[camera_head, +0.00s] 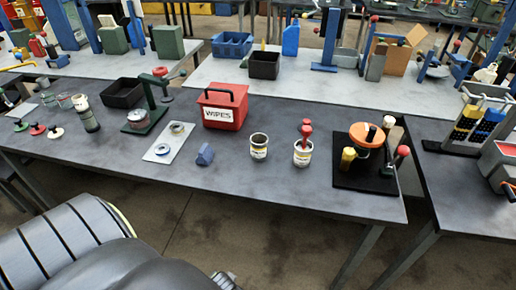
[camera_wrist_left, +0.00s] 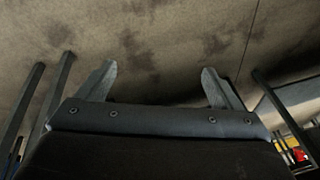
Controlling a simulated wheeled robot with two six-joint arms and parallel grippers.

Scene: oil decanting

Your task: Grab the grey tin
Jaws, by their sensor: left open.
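A small open grey tin (camera_head: 259,147) with a pale, yellow-marked label stands upright near the front of the dark table, right of the red WIPES box. A similar tin (camera_head: 303,153) stands to its right, with a red-handled tool upright in it. My left gripper (camera_wrist_left: 158,82) is open and empty in the left wrist view, its two fingers wide apart over the bare floor. Neither tin shows in that view. My right gripper is not in view.
The red WIPES box (camera_head: 222,106) stands behind and left of the tin. A blue block (camera_head: 205,155) lies left of it. A black board (camera_head: 366,181) with an orange-topped device is at the right. The table's front edge (camera_head: 290,208) is clear before the tins.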

